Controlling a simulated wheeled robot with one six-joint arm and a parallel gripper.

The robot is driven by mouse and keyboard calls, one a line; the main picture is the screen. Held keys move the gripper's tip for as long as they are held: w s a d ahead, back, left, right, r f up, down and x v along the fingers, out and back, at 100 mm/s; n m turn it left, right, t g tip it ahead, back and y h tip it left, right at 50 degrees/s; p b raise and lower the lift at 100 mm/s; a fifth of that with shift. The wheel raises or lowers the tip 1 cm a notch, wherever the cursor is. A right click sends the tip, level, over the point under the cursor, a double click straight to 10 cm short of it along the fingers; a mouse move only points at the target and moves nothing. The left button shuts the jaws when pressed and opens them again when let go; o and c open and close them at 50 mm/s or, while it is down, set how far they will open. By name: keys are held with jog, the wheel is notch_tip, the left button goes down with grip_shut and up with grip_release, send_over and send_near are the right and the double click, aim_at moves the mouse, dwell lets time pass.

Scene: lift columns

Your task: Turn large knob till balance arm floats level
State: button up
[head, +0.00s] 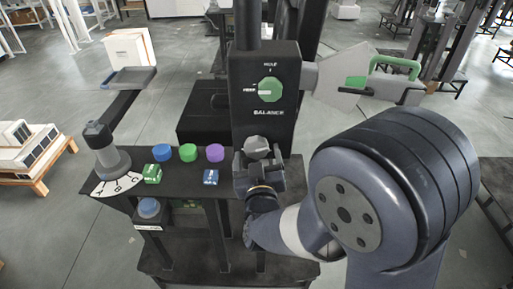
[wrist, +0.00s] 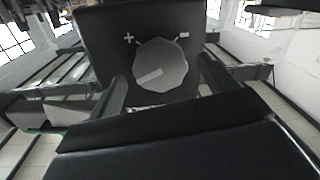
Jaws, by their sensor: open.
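The large grey knob (head: 257,147) sits low on the front of the black balancer column (head: 240,118). In the wrist view the knob (wrist: 168,58) is in front of me, with a plus mark at its upper left and a minus mark at its upper right. A lighter bar on its face slants toward the lower left. My gripper (head: 258,160) is open at the knob, one finger on each side; I cannot tell whether they touch it. A grey arm-like part with a green handle (head: 395,66) extends right from the column; I cannot tell whether it is level.
A green HOLD/FREE knob (head: 271,89) sits higher on the column. A black bench (head: 120,187) at left carries blue, green and purple buttons, small blocks and an A-B-C dial (head: 118,183). A swing arm's tray (head: 130,78) stands before a white box (head: 129,47).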

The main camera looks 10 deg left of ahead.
jog(key=shift+x, duration=1.05)
jog(key=c, duration=1)
jog(key=shift+o, duration=0.2)
jog(key=shift+f+b, duration=0.15)
jog(key=shift+b, duration=0.3)
